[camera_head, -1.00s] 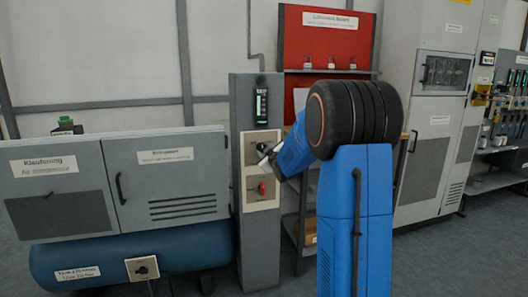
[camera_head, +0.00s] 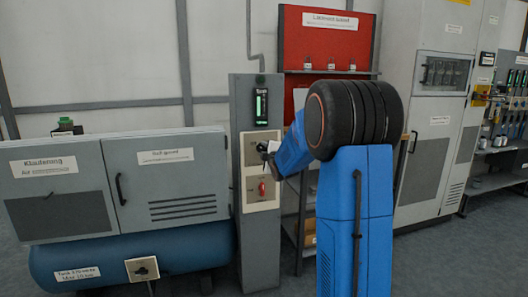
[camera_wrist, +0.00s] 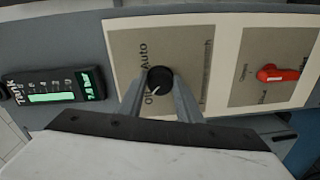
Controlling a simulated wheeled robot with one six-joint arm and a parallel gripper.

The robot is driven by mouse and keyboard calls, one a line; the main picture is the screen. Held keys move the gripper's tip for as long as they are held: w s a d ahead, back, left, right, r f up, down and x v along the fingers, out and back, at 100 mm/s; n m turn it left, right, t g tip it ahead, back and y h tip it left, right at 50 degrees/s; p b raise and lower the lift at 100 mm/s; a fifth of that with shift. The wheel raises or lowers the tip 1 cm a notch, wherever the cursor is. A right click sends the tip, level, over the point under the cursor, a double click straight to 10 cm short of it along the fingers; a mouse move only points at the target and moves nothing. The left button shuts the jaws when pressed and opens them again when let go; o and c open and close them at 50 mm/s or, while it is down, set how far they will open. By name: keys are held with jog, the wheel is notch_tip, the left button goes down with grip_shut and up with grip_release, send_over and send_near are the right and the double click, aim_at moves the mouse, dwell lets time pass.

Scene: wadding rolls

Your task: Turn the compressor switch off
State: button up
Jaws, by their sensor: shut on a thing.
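The switch is a round black knob (camera_wrist: 160,79) with a white pointer line, on a beige plate (camera_wrist: 128,47) marked "Off" and "Auto". Its pointer line slants to the lower left in the wrist view, toward "Off". My gripper (camera_wrist: 161,85) is shut on the knob, with one finger on each side. In the head view my gripper (camera_head: 268,150) is at the upper part of the panel on the grey post (camera_head: 261,240) and covers part of the knob.
A red handle (camera_wrist: 278,74) sits on the same panel, below the knob in the head view. A lit green display (camera_head: 261,108) is above. The grey compressor cabinet (camera_head: 165,185) on a blue tank (camera_head: 200,248) stands left. Another knob plate (camera_head: 142,269) is on the tank.

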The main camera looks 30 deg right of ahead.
dwell(0.5)
jog(key=o, duration=1)
jog(key=shift+o, duration=0.2)
jog(key=f+v, duration=0.1)
jog(key=v, duration=1.6)
jog(key=shift+s+r, duration=0.2)
jog(key=shift+r, duration=0.3)
